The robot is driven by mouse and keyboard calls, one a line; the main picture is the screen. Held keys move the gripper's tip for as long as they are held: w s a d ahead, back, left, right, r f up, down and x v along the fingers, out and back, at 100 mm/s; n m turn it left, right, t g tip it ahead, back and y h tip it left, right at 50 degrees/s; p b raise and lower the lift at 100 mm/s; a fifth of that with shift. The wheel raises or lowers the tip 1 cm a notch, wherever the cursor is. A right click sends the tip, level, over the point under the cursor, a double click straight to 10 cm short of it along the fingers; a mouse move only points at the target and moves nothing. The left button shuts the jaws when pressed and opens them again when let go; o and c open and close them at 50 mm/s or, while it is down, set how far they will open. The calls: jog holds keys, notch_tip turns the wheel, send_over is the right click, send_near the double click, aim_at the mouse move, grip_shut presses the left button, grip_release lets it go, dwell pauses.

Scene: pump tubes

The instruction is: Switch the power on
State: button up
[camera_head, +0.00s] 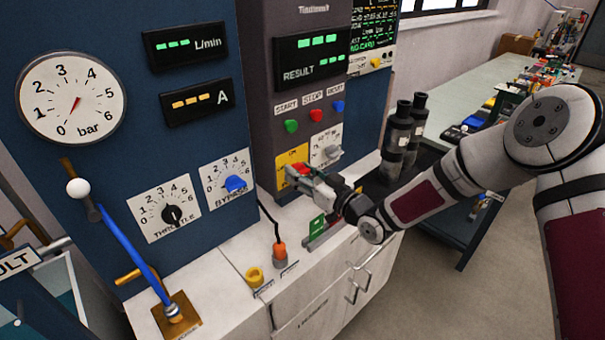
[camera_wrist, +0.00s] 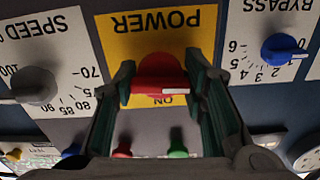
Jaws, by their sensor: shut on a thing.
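The red power knob (camera_wrist: 160,75) sits on a yellow plate (camera_wrist: 115,47) marked POWER and ON, which appears upside down in the wrist view. A white mark on the knob lies close to the ON label. My gripper (camera_wrist: 162,88) has one finger on each side of the knob and is shut on it. In the head view the knob (camera_head: 297,169) shows in front of the yellow plate (camera_head: 290,156), at the lower part of the grey panel, with my gripper (camera_head: 304,176) at it. The fingers partly cover the plate there.
The speed dial (camera_head: 331,151) is right of the power plate, and the blue bypass knob (camera_head: 236,184) is left. Green start (camera_head: 291,126), red stop (camera_head: 316,115) and blue reset (camera_head: 338,106) buttons are above. A white counter (camera_head: 222,261) with an orange plug (camera_head: 280,251) lies below.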

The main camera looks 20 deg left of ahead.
jog(key=m+b, duration=0.3)
jog(key=m, duration=0.1)
jog(key=shift+w+f, duration=0.1)
jog(key=shift+f, duration=0.05)
jog(key=m+b, duration=0.2)
jog(key=m, duration=0.2)
jog(key=shift+m, duration=0.3)
jog(key=m+b, duration=0.2)
jog(key=m, duration=0.2)
jog(key=shift+m, duration=0.3)
jog(key=shift+m+b, duration=0.7)
jog(key=shift+m, duration=1.1)
jog(key=o, duration=1.2)
jog(key=v, duration=1.2)
